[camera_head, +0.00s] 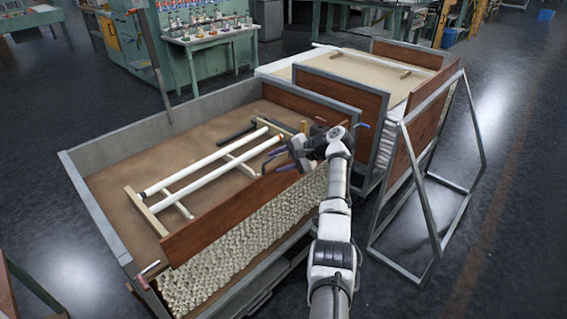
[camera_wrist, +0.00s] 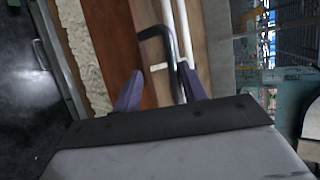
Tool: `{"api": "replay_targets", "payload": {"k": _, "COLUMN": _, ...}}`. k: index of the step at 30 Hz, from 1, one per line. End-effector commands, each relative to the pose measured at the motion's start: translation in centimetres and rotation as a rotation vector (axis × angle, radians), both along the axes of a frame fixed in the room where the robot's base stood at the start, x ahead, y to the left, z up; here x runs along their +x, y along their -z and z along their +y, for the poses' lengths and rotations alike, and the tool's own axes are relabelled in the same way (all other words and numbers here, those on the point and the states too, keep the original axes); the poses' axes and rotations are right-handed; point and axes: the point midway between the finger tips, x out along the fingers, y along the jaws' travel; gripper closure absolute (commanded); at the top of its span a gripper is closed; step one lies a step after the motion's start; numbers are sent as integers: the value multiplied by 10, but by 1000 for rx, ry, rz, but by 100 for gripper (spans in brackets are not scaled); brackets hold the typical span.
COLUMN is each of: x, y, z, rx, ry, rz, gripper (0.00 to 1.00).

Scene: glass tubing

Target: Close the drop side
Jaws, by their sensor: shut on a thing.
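The drop side is a red-brown board (camera_head: 215,215) along the near long side of a grey-walled bin (camera_head: 85,163). It stands above a bumpy off-white lining (camera_head: 235,240). My gripper (camera_head: 281,163) is at the board's top edge, toward its right end. In the wrist view, the purple fingers of my gripper (camera_wrist: 158,92) stand apart, one over the board's outer face (camera_wrist: 112,40) and one on the bin side.
White tubes (camera_head: 215,165) lie on a wooden rack inside the bin. A black bent bar shows close to my fingers in the wrist view (camera_wrist: 172,50). A red-handled latch (camera_head: 148,270) is at the near left corner. A grey metal frame (camera_head: 425,200) stands to the right.

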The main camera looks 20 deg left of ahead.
Motion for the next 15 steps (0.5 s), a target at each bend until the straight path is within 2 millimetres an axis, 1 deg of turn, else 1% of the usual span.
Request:
{"api": "replay_targets", "payload": {"k": 1, "x": 1, "y": 1, "z": 12, "rx": 10, "ry": 7, "rz": -13, "gripper": 99}}
{"api": "replay_targets", "payload": {"k": 15, "x": 2, "y": -1, "z": 16, "rx": 12, "ry": 6, "rz": -16, "gripper": 99}}
